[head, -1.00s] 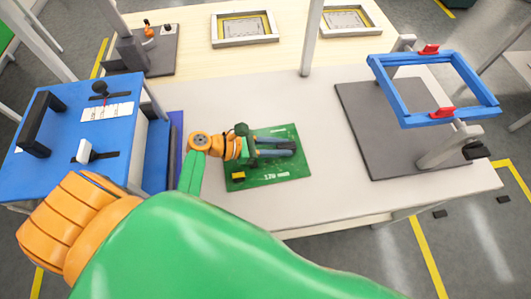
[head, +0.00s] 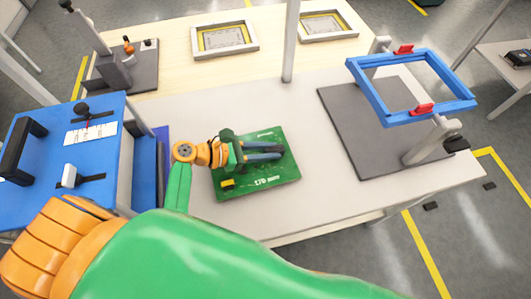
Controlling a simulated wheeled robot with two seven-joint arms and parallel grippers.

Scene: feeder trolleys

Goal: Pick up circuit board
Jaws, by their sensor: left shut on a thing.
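The green circuit board (head: 262,182) lies at the middle of the grey-white table top, with white print and a small yellow part near its front left corner. My left gripper (head: 266,150) reaches over the board from the left, its dark fingers on the board's upper middle. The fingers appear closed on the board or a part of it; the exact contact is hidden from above. The green and orange left arm fills the lower left of the head view. My right gripper is not in view.
A blue machine (head: 62,150) with a black handle stands left of the arm. A blue frame with red clips (head: 413,88) stands over a dark plate (head: 372,125) at the right. Framed trays (head: 225,50) and a post (head: 291,40) stand at the back. The table is clear in front.

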